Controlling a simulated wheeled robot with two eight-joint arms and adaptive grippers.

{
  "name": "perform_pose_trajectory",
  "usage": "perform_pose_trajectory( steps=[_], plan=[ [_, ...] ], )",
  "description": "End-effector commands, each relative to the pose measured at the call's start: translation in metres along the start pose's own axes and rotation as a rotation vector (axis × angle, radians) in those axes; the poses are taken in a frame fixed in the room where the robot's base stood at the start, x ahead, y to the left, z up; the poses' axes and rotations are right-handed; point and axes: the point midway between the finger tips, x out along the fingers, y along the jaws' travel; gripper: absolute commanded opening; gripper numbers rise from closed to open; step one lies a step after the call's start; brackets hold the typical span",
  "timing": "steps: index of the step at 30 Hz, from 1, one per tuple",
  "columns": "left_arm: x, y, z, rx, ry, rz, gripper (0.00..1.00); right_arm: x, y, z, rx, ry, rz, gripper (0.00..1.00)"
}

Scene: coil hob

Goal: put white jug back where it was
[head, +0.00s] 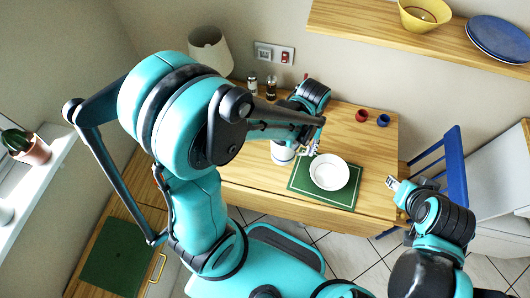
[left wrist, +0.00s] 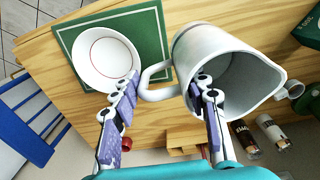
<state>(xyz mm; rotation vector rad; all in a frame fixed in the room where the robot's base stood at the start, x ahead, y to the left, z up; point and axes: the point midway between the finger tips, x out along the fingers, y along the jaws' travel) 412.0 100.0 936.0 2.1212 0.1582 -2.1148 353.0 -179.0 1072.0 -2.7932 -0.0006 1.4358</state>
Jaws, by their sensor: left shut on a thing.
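The white jug (head: 283,153) is at the table's middle, left of the green mat, partly hidden by my left arm in the head view. In the left wrist view the jug (left wrist: 222,62) shows its open mouth and its handle, which points toward the plate. My left gripper (head: 309,147) is shut on the jug at its handle side. In the left wrist view its fingers (left wrist: 166,108) lie across the handle and rim area. Whether the jug touches the table is unclear. My right gripper (head: 393,184) is beyond the table's right edge, apart from the jug; its opening is too small to judge.
A white plate (head: 329,172) lies on the green mat (head: 345,200), right of the jug. Red (head: 361,115) and blue (head: 383,120) cups stand at the back right. Two shakers (head: 271,88) stand at the back left. A blue chair (head: 450,165) is right of the table.

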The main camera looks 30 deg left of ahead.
Motion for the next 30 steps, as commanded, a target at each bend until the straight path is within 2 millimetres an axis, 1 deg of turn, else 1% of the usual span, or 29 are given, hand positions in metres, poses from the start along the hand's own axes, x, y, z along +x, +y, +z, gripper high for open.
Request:
perform_pose_trajectory(
  steps=[1,3,5,7,11,15,18,21,25,28,30],
  plan=[
    [-0.008,0.007,0.010,-0.014,0.001,-0.001,0.00,-0.005,0.000,-0.004,0.000,0.000,0.000,0.40],
    [-0.011,0.013,0.019,-0.038,0.001,-0.001,0.00,-0.007,0.000,-0.005,0.000,0.000,0.000,0.40],
    [-0.011,0.013,0.022,-0.053,0.002,-0.001,0.00,-0.007,0.000,-0.005,0.000,0.000,0.000,0.40],
    [-0.006,0.008,0.021,-0.063,0.002,-0.001,0.00,-0.005,0.000,-0.004,0.000,0.000,0.000,0.40],
    [0.011,-0.016,0.011,-0.071,0.003,0.000,0.00,0.003,0.000,0.002,0.000,0.000,0.000,0.40],
    [0.030,-0.047,-0.002,-0.071,0.003,0.000,0.00,0.012,0.000,0.008,0.000,0.000,0.000,0.40],
    [0.042,-0.067,-0.011,-0.069,0.003,0.000,0.00,0.017,0.000,0.012,0.000,0.000,0.000,0.40],
    [0.050,-0.081,-0.017,-0.066,0.003,0.000,0.00,0.020,0.000,0.014,0.000,0.000,0.000,0.40],
    [0.055,-0.091,-0.021,-0.062,0.003,0.000,0.00,0.022,0.000,0.015,0.000,0.000,0.000,0.40],
    [0.059,-0.092,-0.022,-0.060,0.002,0.000,0.00,0.023,0.000,0.016,0.000,0.000,0.000,0.40],
    [0.066,-0.092,-0.022,-0.060,0.002,0.000,0.00,0.026,0.000,0.018,0.000,0.000,0.000,0.40]
  ],
)
